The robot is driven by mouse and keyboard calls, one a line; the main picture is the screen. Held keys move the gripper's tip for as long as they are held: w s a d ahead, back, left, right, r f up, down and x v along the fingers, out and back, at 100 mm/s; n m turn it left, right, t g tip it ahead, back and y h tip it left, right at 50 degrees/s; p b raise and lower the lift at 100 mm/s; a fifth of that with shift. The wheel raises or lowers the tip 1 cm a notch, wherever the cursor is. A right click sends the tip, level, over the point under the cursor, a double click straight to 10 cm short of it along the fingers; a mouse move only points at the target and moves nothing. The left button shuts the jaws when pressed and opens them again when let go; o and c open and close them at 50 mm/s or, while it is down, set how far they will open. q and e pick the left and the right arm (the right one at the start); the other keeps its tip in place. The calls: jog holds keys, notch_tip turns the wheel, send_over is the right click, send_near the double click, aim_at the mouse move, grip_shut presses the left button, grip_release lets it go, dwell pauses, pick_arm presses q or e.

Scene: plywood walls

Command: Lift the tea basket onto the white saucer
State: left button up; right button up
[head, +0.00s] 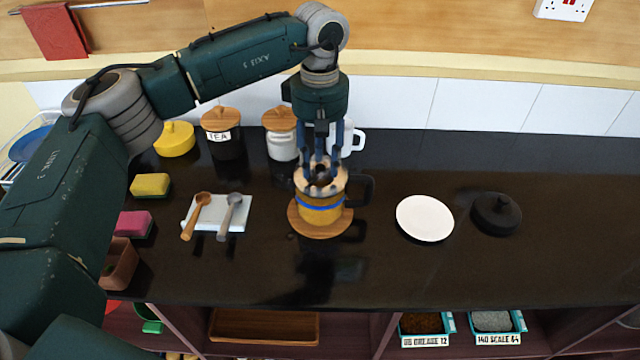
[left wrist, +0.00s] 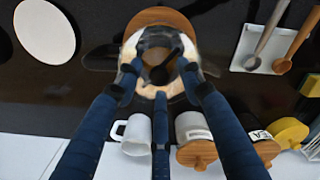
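A glass mug of amber tea (head: 320,207) with a blue band and a black handle stands on a round wooden coaster (head: 294,222). It also shows in the left wrist view (left wrist: 176,98). The tea basket (left wrist: 158,72) appears as a dark shape in the mug's mouth; most of it is hidden. My left gripper (head: 322,165) points straight down over the mug. In the left wrist view its fingers (left wrist: 160,82) are spread apart around the mouth; I see no clear contact. The white saucer (head: 425,218) lies empty to the right. My right gripper is not in view.
A black lid (head: 497,214) lies right of the saucer. A white tray (head: 236,219) with two spoons lies left of the mug. Canisters (head: 222,135) and a white mug (head: 350,141) stand behind. The counter between mug and saucer is clear.

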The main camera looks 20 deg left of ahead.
pick_arm(q)
jog(key=shift+f, duration=0.15)
grip_shut()
